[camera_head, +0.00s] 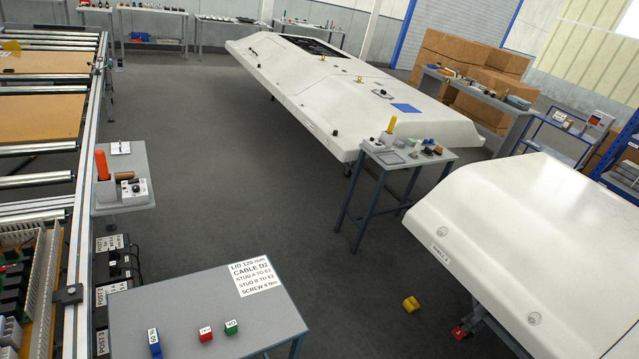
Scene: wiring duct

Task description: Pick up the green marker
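The green marker (231,328) is a small green block with a white, lettered top. It stands near the front of the grey table (180,299) at the bottom of the view. A red marker (205,335) of similar shape stands just left of it, with a small gap between them. A taller blue marker (155,346) stands further left. The lettering on the tops is too small to read surely. My gripper does not show in this view.
A white lettered sheet (255,277) lies at the table's back right corner. A roller conveyor frame (82,200) runs along the left, with a small side shelf (125,205). A large white shell (540,255) stands right. A yellow object (411,304) lies on the open floor.

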